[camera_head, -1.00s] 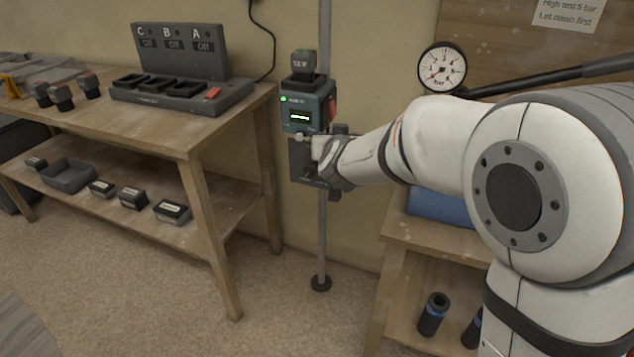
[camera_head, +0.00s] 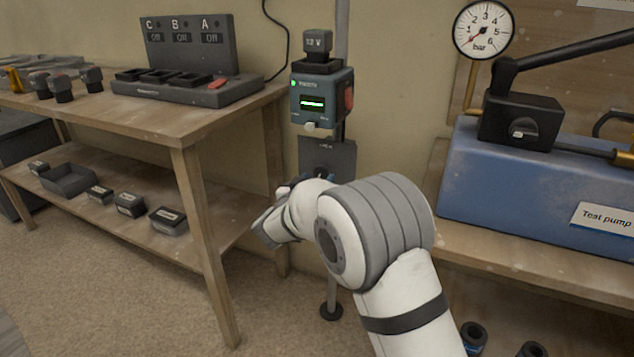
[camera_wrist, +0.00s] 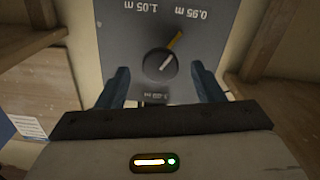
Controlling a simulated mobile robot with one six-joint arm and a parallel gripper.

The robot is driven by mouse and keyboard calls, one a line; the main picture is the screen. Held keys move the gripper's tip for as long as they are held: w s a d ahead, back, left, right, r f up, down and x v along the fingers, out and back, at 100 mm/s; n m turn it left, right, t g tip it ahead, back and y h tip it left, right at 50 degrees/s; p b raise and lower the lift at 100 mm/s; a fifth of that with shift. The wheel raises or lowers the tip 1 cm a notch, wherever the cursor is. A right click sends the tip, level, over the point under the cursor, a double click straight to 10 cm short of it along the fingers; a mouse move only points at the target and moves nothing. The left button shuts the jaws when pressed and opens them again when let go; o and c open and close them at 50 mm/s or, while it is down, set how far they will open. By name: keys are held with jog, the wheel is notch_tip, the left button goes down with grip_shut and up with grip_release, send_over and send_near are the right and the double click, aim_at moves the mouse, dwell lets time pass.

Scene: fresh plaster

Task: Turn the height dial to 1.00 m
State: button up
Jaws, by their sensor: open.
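The height dial (camera_wrist: 155,65) is a dark round knob with a pale pointer line, on a grey plate (camera_wrist: 115,40). The wrist view shows the plate upside down, with "1.05 m" and "0.95 m" printed on it. The pointer line slants toward the "0.95 m" side, in line with an orange mark (camera_wrist: 175,40). A small dark label (camera_wrist: 153,97) below the knob is too blurred to read surely. My gripper (camera_wrist: 160,68) is open, its blue fingers on either side of the dial, with gaps. In the head view the plate (camera_head: 341,157) hangs below the green-lit device (camera_head: 322,104); my arm hides its lower part.
A workbench (camera_head: 180,122) with a charging station (camera_head: 190,87) stands left. A blue test pump (camera_head: 500,195) with a gauge (camera_head: 483,30) stands on a bench at right. The pole's foot (camera_head: 331,312) rests on the carpet.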

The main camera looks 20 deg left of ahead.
jog(key=shift+w+d, duration=0.1)
jog(key=shift+w, duration=1.05)
jog(key=c, duration=1)
